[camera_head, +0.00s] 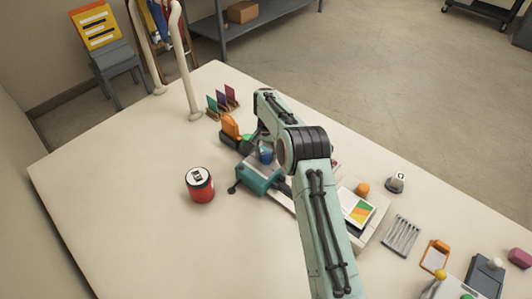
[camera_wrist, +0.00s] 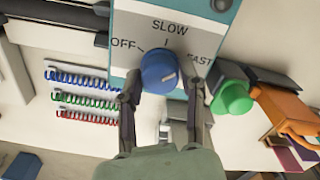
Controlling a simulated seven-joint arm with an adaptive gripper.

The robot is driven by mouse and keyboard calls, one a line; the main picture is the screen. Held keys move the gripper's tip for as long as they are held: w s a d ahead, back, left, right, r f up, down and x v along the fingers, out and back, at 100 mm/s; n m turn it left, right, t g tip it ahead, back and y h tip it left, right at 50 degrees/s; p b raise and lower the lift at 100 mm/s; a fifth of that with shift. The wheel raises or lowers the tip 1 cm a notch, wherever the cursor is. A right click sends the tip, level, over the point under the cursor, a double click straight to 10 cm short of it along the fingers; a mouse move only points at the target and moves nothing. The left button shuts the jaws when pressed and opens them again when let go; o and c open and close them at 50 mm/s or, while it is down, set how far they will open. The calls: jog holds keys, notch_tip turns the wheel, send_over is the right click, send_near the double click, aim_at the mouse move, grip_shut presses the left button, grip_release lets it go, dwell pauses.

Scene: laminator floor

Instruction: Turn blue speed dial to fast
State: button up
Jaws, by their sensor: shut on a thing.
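The blue speed dial (camera_wrist: 160,72) sits on a pale panel (camera_wrist: 195,28) marked OFF at left, SLOW at top and FAST at right. In the head view, the dial (camera_head: 266,157) shows on the teal laminator (camera_head: 258,180), just left of my arm. The fingertips are hidden there by my arm.
A green knob (camera_wrist: 232,96) and an orange tool (camera_wrist: 288,112) stand close right of the dial. Coloured binding spirals (camera_wrist: 85,101) lie to the left. In the head view, a red can (camera_head: 200,187) stands left of the laminator; the table's left side is clear.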

aim_at(266, 155)
jog(key=shift+f+m, duration=0.15)
jog(key=shift+m, duration=0.95)
jog(key=o, duration=1.2)
jog(key=shift+c, duration=0.2)
jog(key=shift+r, duration=0.2)
notch_tip(266, 155, up, 12)
jog(key=shift+f, duration=0.15)
